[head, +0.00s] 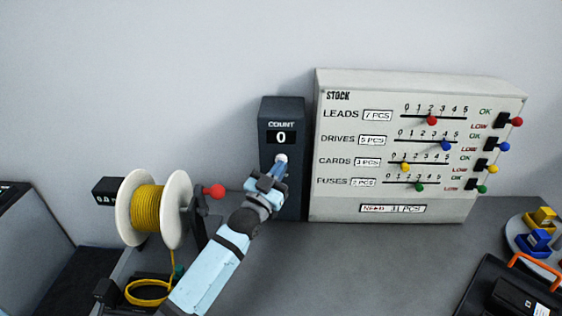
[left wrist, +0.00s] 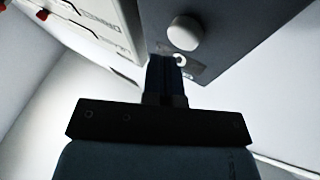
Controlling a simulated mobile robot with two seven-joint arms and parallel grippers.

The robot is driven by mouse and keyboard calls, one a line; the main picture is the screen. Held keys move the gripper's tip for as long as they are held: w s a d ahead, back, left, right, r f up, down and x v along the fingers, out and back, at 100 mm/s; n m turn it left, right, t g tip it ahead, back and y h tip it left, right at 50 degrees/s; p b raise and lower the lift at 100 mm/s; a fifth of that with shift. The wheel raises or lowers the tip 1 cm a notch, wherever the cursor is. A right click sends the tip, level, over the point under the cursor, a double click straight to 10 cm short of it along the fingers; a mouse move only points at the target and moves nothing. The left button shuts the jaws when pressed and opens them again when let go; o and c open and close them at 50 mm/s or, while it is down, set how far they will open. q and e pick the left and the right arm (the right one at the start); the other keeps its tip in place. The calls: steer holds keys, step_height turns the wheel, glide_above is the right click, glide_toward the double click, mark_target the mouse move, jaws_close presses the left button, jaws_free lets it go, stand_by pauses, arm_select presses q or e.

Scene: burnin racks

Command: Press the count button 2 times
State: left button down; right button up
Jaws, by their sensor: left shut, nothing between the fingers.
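The count box (head: 281,112) is a dark upright box against the wall, with the label COUNT and a display (head: 281,138) reading 0. A pale round button (head: 281,158) sits on its front below the display. My left gripper (head: 279,166) is shut and empty, with its tips at or just below the button; the head view does not show whether they touch. In the left wrist view a round white knob (left wrist: 185,33) stands on the box's face (left wrist: 225,30), just beyond the shut fingers (left wrist: 165,75). My right gripper is not in view.
A white STOCK panel (head: 365,190) with coloured sliders and switches stands right of the box. A spool of yellow wire (head: 147,212) and a red ball-ended lever (head: 214,191) are at left. The grey table between is clear.

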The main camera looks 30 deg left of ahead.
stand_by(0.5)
arm_select(q)
steer(key=shift+w+a, duration=0.2)
steer(key=shift+w, duration=0.2)
stand_by(0.4)
steer(key=shift+w+a, duration=0.2)
steer(key=shift+w, duration=0.2)
stand_by(0.3)
stand_by(0.3)
steer(key=shift+s+d+p, duration=0.35)
steer(key=shift+s+d, duration=0.05)
steer(key=shift+s, duration=0.45)
